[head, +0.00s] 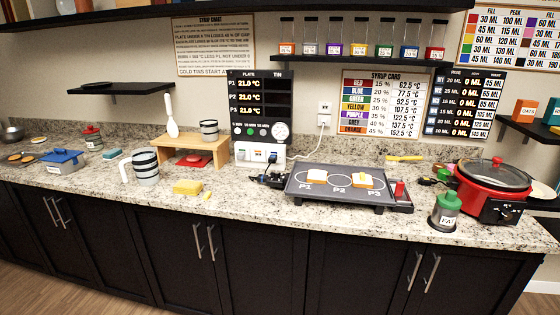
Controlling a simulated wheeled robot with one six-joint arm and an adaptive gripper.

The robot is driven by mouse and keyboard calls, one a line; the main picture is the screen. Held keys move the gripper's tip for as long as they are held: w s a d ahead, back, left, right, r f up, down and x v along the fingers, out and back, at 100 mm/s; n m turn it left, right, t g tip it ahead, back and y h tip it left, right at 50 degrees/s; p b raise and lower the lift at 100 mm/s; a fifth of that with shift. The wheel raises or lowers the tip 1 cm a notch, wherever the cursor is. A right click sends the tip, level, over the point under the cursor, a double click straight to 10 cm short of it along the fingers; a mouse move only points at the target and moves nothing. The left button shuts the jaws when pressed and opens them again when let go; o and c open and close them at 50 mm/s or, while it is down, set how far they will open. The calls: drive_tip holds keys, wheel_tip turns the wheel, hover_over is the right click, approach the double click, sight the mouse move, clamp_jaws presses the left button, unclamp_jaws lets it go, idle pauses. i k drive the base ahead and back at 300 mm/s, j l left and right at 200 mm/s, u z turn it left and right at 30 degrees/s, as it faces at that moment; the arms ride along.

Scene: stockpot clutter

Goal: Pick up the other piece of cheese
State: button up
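A yellow block (187,187) that looks like cheese or a sponge lies on the speckled counter left of the hot plate. A much smaller yellowish piece (207,196) lies just to its right, apart from it. My gripper is not in view.
A striped mug (145,167) and a wooden stand (192,151) are near the yellow block. A red cooker (492,187) and a green-topped jar (445,209) stand at the right. A blue-lidded pot (62,163) stands at the left. The counter's front strip is mostly clear.

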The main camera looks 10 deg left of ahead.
sight(208, 195)
drive_tip(key=i+j+u, duration=0.15)
drive_tip(key=i+j, duration=0.25)
drive_tip(key=j, duration=0.25)
drive_tip(key=i+j+u, duration=0.15)
drive_tip(key=i+j, duration=0.25)
drive_tip(key=j, duration=0.2)
drive_tip(key=i+j+u, duration=0.2)
drive_tip(key=i+j, duration=0.25)
drive_tip(key=k+l, duration=0.25)
drive_tip(key=k, duration=0.15)
drive_tip(key=k+l+u, duration=0.1)
drive_tip(key=k, duration=0.35)
drive_tip(key=l, duration=0.1)
